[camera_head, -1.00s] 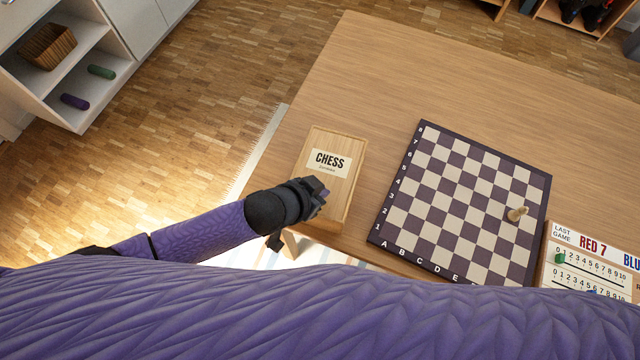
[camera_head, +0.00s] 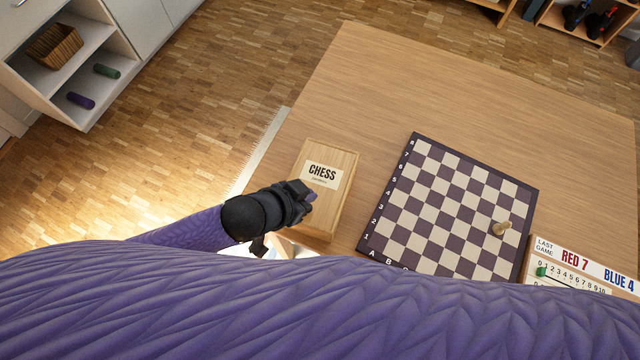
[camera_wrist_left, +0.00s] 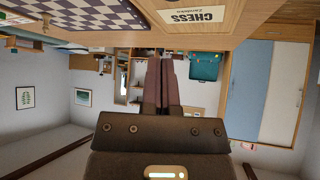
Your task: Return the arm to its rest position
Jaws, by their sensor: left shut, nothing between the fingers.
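My left gripper (camera_head: 309,196) is in front of the near-left side of the wooden chess box in the head view. In the left wrist view its two fingers (camera_wrist_left: 161,82) are together, with nothing between them. The chess box (camera_head: 338,205) has a white "CHESS" label and lies at the left edge of the table; its lid looks closed. Its label also shows upside down in the left wrist view (camera_wrist_left: 193,16). I cannot tell whether the gripper touches the box. My right gripper is not in view.
A score board (camera_head: 570,258) stands at the right. The table's far part is bare. A white shelf unit (camera_head: 92,50) stands at the upper left, with open floor between.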

